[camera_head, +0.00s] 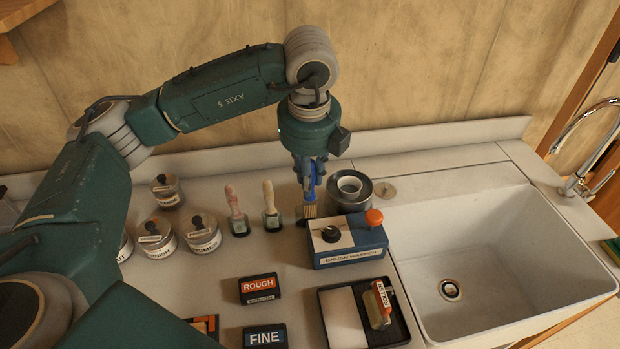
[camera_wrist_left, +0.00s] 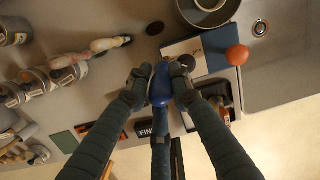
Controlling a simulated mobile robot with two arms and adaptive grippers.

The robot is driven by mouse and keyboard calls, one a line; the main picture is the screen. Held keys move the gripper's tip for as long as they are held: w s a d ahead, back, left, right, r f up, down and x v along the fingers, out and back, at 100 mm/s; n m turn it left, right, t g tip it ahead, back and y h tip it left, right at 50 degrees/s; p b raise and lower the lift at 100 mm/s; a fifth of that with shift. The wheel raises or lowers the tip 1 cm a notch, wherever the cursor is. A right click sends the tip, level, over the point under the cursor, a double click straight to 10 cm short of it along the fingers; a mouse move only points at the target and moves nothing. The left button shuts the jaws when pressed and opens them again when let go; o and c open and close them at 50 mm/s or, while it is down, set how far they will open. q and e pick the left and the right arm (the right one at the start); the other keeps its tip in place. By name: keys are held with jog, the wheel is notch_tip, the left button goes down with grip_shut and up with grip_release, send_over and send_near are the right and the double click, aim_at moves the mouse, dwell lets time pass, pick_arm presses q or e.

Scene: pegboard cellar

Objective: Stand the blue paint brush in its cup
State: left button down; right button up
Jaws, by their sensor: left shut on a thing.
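My left gripper (camera_head: 309,172) is shut on the blue paint brush (camera_head: 310,190). The brush hangs roughly upright with its tan bristles down, just behind the blue control box. In the left wrist view the brush's blue handle (camera_wrist_left: 160,88) sits between the two fingers. A small dark shape (camera_head: 301,222) shows under and left of the bristles; I cannot tell if it is the brush's cup or whether the bristles touch it. My right gripper is not in view.
A pink-handled brush (camera_head: 233,203) and a cream-handled brush (camera_head: 269,197) stand in small cups to the left. A round metal tub (camera_head: 364,196) is close on the right. The blue box (camera_head: 347,241) with an orange knob is in front. Lidded tins (camera_head: 203,236) stand farther left; a sink (camera_head: 480,255) is right.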

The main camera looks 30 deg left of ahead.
pick_arm(q)
jog(key=shift+w+a+f, duration=0.7)
jog(key=shift+w+a, duration=1.4)
jog(key=shift+w, duration=0.55)
notch_tip(320, 180, down, 8)
jog(key=b, duration=0.5)
jog(key=shift+f, duration=0.2)
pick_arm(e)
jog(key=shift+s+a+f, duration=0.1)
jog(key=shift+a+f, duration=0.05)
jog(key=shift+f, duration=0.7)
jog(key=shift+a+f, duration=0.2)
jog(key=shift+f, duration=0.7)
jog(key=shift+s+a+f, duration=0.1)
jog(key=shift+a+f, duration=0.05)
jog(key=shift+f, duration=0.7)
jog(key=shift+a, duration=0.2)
